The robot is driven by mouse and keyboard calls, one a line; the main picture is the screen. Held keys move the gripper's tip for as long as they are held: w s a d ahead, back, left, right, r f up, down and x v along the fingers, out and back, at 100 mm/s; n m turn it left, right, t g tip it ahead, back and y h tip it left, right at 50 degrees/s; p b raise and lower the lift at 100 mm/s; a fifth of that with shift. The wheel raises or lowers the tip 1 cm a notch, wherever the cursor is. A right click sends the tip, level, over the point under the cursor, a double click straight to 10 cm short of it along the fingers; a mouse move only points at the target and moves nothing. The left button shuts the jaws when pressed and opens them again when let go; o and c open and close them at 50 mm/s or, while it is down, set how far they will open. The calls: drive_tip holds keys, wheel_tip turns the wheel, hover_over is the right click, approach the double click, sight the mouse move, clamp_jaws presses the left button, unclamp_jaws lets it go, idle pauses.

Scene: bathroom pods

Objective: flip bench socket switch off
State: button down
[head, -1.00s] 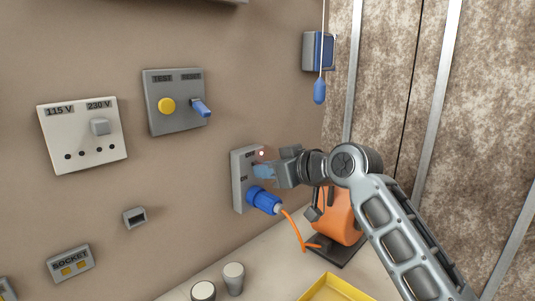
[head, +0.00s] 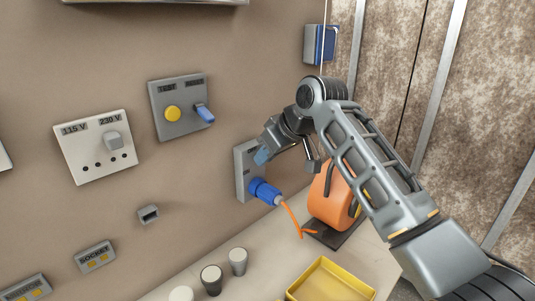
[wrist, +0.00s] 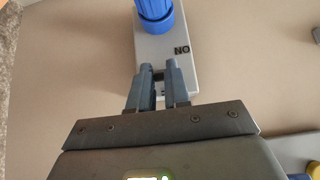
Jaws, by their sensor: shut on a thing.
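The bench socket (head: 242,181) is a grey wall plate with a blue plug (head: 264,191) and an orange cable in its lower part. In the wrist view the plate (wrist: 185,75) appears upside down, with an ON label and the blue plug (wrist: 154,22) above my fingers. My gripper (head: 264,154) is at the upper part of the plate, in front of the switch area. In the wrist view its two blue-grey fingers (wrist: 158,75) stand on either side of the switch, which is mostly hidden between them. The switch's position cannot be made out.
An orange device (head: 328,198) stands on the bench under my arm. A yellow tray (head: 330,282) and several grey cups (head: 238,262) are at the front. A TEST/RESET panel (head: 181,130) and a voltage panel (head: 95,160) are on the wall to the left.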

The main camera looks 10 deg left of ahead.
idle(0.3)
drive_tip(key=c, duration=1.1)
unclamp_jaws()
drive_tip(key=b+v, duration=0.1)
drive_tip(key=v, duration=0.6)
drive_tip(key=shift+s+d+r+b, duration=0.15)
drive_tip(key=shift+r+b, duration=0.15)
drive_tip(key=shift+b, duration=0.05)
